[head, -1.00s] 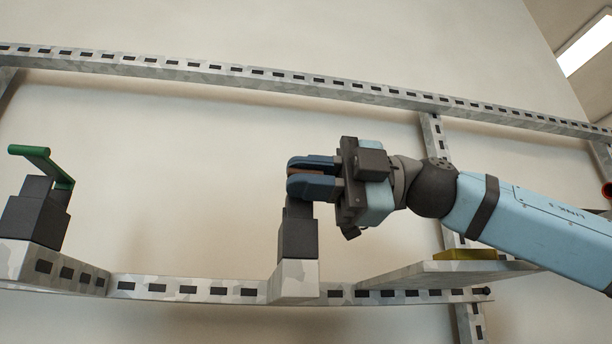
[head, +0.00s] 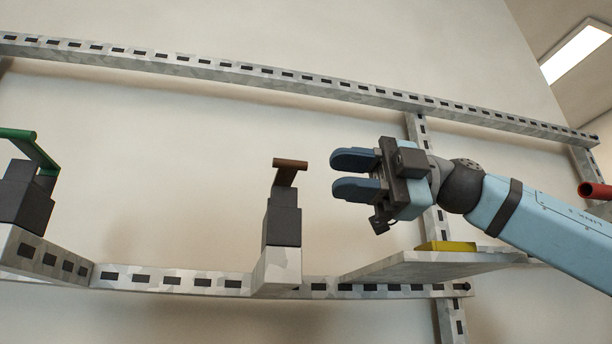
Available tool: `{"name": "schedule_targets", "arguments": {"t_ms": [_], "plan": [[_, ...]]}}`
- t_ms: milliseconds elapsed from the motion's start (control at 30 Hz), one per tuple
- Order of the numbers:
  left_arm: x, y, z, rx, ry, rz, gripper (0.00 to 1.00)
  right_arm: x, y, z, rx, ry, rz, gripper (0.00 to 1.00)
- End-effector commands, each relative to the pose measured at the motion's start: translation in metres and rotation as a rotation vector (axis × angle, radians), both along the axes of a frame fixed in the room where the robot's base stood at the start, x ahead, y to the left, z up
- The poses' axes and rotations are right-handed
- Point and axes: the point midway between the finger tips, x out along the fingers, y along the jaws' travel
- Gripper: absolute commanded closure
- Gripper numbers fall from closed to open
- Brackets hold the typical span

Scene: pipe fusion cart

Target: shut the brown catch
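The brown catch (head: 289,166) is a short lever with a brown handle on top of a dark block (head: 283,218). The block stands on a grey bracket on the lower rail. The lever tilts up from the block, with its handle at the top. My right gripper (head: 338,174) is to the right of the catch, at about handle height, apart from it. Its two blue fingers are spread and nothing is between them. My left gripper is not in view.
A similar catch with a green handle (head: 28,145) stands on a dark block at the far left. A shelf (head: 430,264) with a yellow piece (head: 446,246) lies below my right gripper. A red cylinder (head: 594,190) is at the right edge. A slotted rail (head: 250,74) crosses above.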

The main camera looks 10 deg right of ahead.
Motion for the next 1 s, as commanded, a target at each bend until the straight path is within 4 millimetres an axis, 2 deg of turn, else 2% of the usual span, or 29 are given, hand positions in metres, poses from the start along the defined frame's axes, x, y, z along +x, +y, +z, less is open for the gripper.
{"name": "schedule_targets", "arguments": {"t_ms": [33,200,400,1000], "plan": [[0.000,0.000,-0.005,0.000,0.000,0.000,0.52,0.001,-0.012,-0.002,0.003,0.001,-0.002,0.68],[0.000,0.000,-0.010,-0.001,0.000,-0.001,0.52,0.000,-0.044,-0.002,0.002,0.001,-0.001,0.68],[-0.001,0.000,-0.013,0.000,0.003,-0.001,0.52,0.000,-0.063,-0.001,0.000,0.001,0.000,0.68],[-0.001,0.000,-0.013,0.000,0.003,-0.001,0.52,0.000,-0.065,0.000,-0.001,0.001,0.001,0.68]]}}
